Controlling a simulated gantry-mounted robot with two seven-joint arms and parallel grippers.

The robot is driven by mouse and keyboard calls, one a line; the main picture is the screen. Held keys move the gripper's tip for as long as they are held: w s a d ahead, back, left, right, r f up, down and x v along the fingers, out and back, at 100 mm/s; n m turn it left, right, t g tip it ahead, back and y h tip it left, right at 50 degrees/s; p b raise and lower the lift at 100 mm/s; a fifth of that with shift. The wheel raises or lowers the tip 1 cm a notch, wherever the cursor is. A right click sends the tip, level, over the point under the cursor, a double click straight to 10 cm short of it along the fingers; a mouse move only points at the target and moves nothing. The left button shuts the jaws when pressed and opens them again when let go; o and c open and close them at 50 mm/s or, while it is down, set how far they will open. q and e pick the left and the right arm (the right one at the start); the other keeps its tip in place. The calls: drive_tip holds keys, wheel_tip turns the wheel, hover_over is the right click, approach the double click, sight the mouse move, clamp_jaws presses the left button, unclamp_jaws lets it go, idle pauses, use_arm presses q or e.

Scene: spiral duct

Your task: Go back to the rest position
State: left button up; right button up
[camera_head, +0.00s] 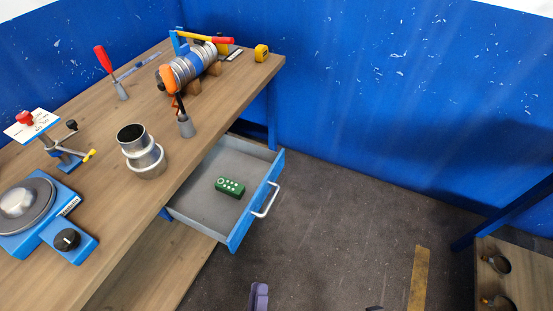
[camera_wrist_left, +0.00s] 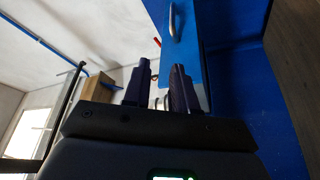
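My left gripper (camera_head: 258,297) shows in the head view only as a purple fingertip at the bottom edge, in front of the open drawer and clear of the workbench. In the left wrist view my left gripper (camera_wrist_left: 161,66) has its two dark purple fingers apart, with nothing between them. The blue drawer front and its handle (camera_wrist_left: 175,22) show beyond the fingers. A small dark sliver sits at the bottom edge of the head view, right of the left fingertip; it may be part of my right gripper, but I cannot tell.
The wooden workbench (camera_head: 110,215) holds a silver duct piece (camera_head: 143,152), a blue scale (camera_head: 30,215), a clamp and tools. The blue drawer (camera_head: 190,200) stands open with a green block (camera_head: 230,187) inside.

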use_arm(q)
drive_tip(key=w+a+r+m+g, duration=0.3)
drive_tip(key=a, duration=0.3)
drive_tip(key=w+a+r+m+g, duration=0.2)
drive_tip(key=w+a+r+m, duration=0.15)
drive_tip(key=a, duration=0.25)
drive_tip(key=s+a+f+m+g+y, duration=0.1)
drive_tip(key=s+a+f+m+g, duration=0.15)
drive_tip(key=s+g, duration=0.4)
drive_tip(key=s+a+f+m+g+y, duration=0.1)
drive_tip(key=s+a+m+g, duration=0.25)
drive_tip(key=s+g, duration=0.3)
wheel_tip(320, 180, up, 38)
drive_tip(key=t+p, duration=0.1)
drive_tip(key=p, duration=3.8)
use_arm(e)
wheel_tip(320, 180, up, 39)
use_arm(q)
wheel_tip(320, 180, down, 50)
drive_tip(key=b, duration=5)
drive_tip(key=shift+d, duration=0.4)
use_arm(e)
wheel_tip(320, 180, down, 50)
drive_tip(key=shift+w+r, duration=0.2)
use_arm(q)
drive_tip(key=shift+w+r, duration=0.1)
drive_tip(key=shift+r, duration=0.05)
use_arm(e)
drive_tip(key=shift+a, duration=0.1)
